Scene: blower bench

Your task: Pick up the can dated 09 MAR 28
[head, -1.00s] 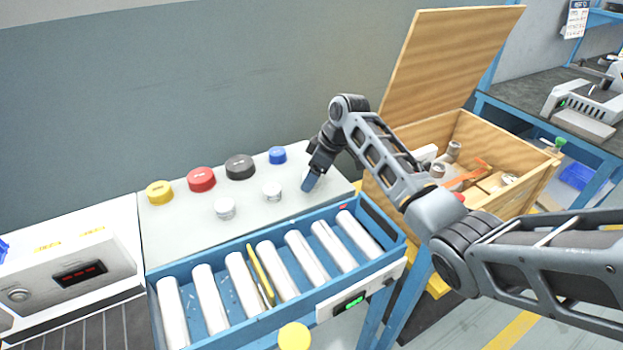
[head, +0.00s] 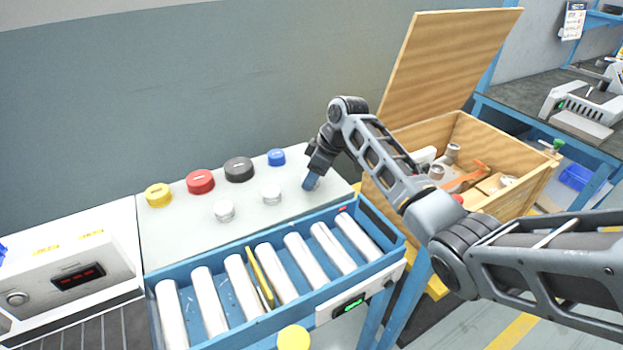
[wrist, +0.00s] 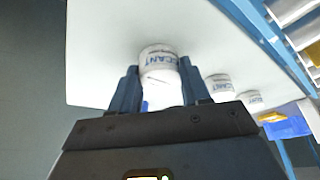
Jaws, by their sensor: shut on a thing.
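A white can (wrist: 160,62) with dark lettering ending in "CANT" is between the two blue fingers of my gripper (wrist: 161,88) in the wrist view. My gripper is shut on it. In the head view my gripper (head: 311,182) is over the right part of the pale bench top, and its fingers hide most of that can. Two similar white cans stand to its left, a nearer one (head: 271,192) and a farther one (head: 224,210). They also show in the wrist view (wrist: 218,85). No date is readable on any can. I cannot tell whether the held can touches the surface.
Yellow (head: 158,195), red (head: 200,181), black (head: 239,168) and blue (head: 276,157) lids lie along the back of the bench top (head: 180,238). An open wooden crate (head: 535,180) stands at the right.

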